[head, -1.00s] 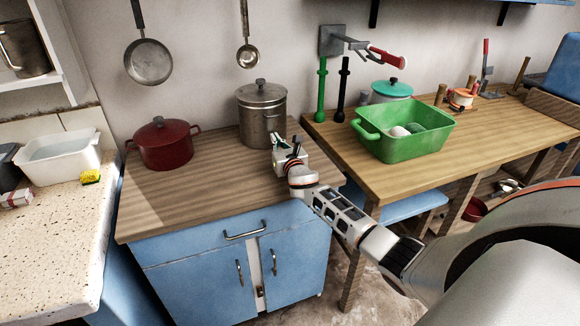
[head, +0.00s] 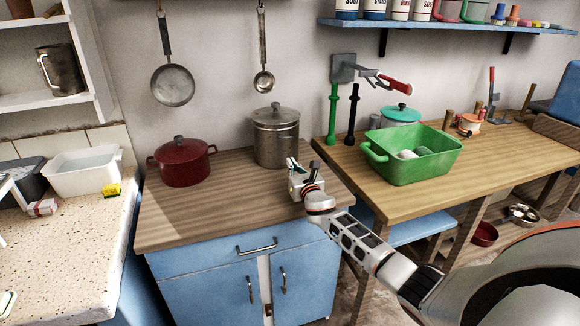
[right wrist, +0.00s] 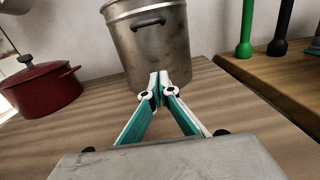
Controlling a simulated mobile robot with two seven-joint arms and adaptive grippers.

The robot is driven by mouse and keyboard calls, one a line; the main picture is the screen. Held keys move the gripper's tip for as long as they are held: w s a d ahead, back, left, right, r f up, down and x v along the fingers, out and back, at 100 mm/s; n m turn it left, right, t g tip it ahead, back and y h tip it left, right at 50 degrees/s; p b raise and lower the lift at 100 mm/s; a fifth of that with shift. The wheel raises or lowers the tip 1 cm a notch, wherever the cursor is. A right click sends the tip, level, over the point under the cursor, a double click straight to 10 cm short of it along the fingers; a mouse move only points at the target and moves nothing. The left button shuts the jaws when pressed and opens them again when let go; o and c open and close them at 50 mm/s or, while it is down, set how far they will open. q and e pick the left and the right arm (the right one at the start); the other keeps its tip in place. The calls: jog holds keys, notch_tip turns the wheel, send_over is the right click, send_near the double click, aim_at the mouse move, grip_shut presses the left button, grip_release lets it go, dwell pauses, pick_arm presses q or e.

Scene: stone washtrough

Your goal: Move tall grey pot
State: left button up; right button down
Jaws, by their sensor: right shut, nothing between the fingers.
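The tall grey pot (head: 276,139) stands upright with its lid on, at the back right of the wooden counter (head: 220,205). In the right wrist view the pot (right wrist: 152,45) stands just beyond the fingertips, its side handle facing me. My right gripper (head: 302,165) is in front of the pot, above the counter. In the right wrist view the right gripper (right wrist: 158,84) has its fingertips together with nothing between them. Whether the tips touch the pot cannot be told. My left gripper is not in view.
A red lidded pot (head: 182,162) stands left of the grey pot. A green basin (head: 412,155) and a teal-lidded pot (head: 400,116) stand on the wooden table at right. A pan (head: 173,84) and a ladle (head: 264,78) hang above. The counter's front left is clear.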

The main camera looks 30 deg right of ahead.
jog(key=p+v, duration=0.2)
jog(key=v, duration=0.6)
jog(key=shift+s, duration=0.3)
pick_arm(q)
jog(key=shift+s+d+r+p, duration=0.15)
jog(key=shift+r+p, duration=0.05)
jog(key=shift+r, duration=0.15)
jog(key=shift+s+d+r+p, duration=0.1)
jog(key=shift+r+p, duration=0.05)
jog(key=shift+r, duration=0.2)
pick_arm(e)
jog(key=shift+v, duration=0.75)
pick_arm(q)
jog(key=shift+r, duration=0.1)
pick_arm(e)
jog(key=shift+f, duration=0.1)
